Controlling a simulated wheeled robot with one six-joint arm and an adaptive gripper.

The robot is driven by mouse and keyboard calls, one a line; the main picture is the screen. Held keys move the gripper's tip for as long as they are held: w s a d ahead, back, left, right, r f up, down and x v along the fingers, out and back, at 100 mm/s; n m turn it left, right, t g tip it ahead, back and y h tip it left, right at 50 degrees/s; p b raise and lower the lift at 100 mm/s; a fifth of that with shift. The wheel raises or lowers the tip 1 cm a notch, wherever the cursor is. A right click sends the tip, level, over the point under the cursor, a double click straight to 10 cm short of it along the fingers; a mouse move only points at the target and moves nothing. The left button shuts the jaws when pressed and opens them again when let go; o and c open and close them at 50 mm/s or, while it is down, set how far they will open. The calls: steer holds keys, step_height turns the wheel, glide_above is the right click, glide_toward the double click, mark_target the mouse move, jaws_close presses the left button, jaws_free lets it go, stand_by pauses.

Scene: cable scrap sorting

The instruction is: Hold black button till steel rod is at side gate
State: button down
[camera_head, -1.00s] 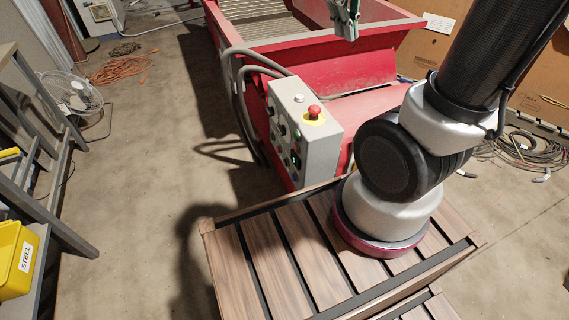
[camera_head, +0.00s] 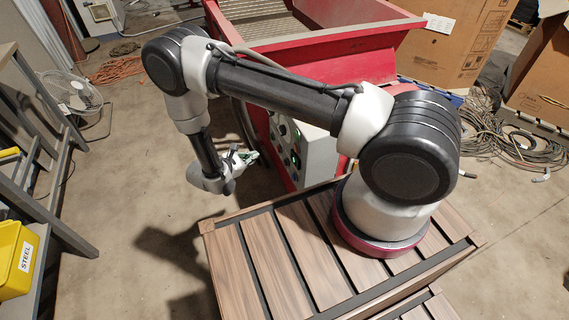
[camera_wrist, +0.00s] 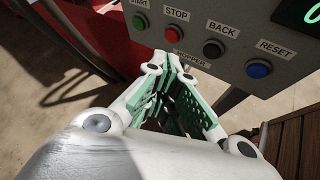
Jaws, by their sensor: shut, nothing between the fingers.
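The grey control panel (camera_head: 318,154) stands on the side of the red machine, partly hidden behind my arm in the head view. In the wrist view the black button (camera_wrist: 214,48) is under the label BACK, right of a red STOP button (camera_wrist: 172,35). My gripper (camera_head: 247,157) is left of the panel in the head view. In the wrist view my gripper (camera_wrist: 172,60) is shut and empty, its green-padded fingertips below and left of the black button. I cannot tell whether they touch the panel. I see no steel rod and cannot make out the side gate.
A green START button (camera_wrist: 141,22) and a blue RESET button (camera_wrist: 259,69) flank the others. The red hopper (camera_head: 310,50) rises behind the panel. A yellow bin marked STEEL (camera_head: 14,262) is at the left. Open floor (camera_head: 125,190) lies between.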

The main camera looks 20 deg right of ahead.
mark_target(286, 163)
steer(key=s+f+n+t, duration=0.1)
steer(key=s+f, duration=0.2)
steer(key=f, duration=0.3)
steer(key=shift+a+f+n+y, duration=0.3)
steer(key=shift+a+n+y, duration=0.1)
steer(key=shift+d, duration=0.1)
steer(key=d, duration=0.8)
steer(key=shift+d, duration=0.35)
steer(key=shift+d, duration=0.1)
stand_by(0.6)
steer(key=shift+d, duration=0.3)
